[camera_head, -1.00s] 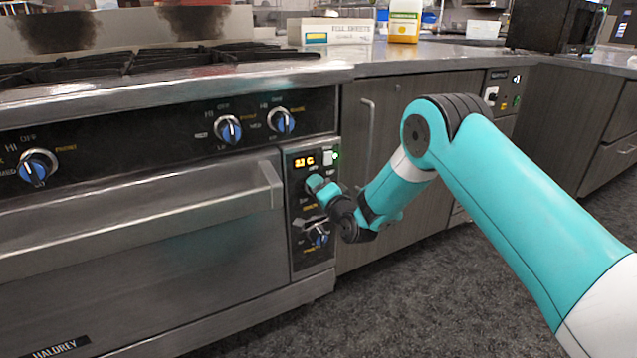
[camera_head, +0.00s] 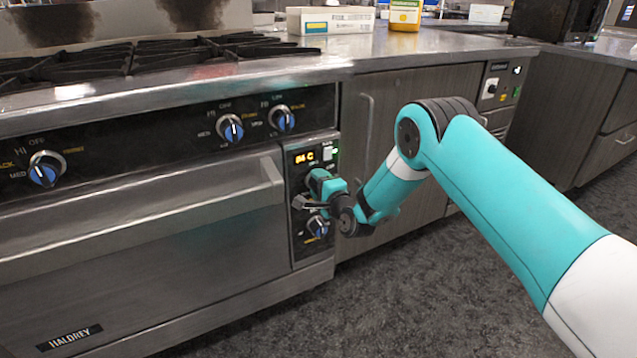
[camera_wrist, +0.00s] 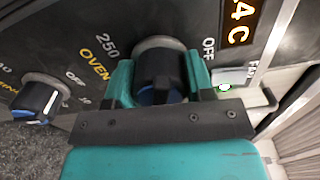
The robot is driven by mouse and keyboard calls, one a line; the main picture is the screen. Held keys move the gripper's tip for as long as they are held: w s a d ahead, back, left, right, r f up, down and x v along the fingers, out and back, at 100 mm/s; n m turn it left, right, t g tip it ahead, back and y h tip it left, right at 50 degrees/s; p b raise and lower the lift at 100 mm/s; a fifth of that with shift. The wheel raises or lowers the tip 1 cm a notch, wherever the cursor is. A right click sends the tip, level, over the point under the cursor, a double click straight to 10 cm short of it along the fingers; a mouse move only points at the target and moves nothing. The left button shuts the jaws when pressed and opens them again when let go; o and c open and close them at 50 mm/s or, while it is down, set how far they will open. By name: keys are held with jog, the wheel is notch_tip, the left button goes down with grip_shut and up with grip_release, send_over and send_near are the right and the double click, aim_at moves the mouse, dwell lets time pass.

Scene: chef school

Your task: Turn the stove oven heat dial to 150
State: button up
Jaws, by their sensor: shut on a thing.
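The oven heat dial (camera_wrist: 158,70) is a dark round knob with a blue mark, under the labels "250", "OVEN" and "OFF" in the wrist view. My gripper (camera_wrist: 160,80) is shut on it, one teal finger on each side. In the head view my gripper (camera_head: 316,190) is at the narrow control panel (camera_head: 300,160) right of the oven door and hides the dial. The orange display (camera_head: 304,157) above it seems to read 84 C. In the wrist view the display (camera_wrist: 241,20) is cut off and shows only "4 C".
A second blue-marked knob (camera_head: 317,227) sits just below my gripper; it also shows in the wrist view (camera_wrist: 38,98). The oven door handle (camera_head: 270,180) juts out to the left. A grey cabinet (camera_head: 375,130) stands to the right. Carpeted floor is clear in front.

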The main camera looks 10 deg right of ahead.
dwell(0.3)
jog(key=o, duration=0.9)
jog(key=shift+s+d+f, duration=0.1)
jog(key=shift+s+d, duration=0.1)
jog(key=shift+s, duration=0.4)
jog(key=b+v, duration=1.6)
jog(key=b, duration=0.2)
jog(key=shift+s, duration=0.15)
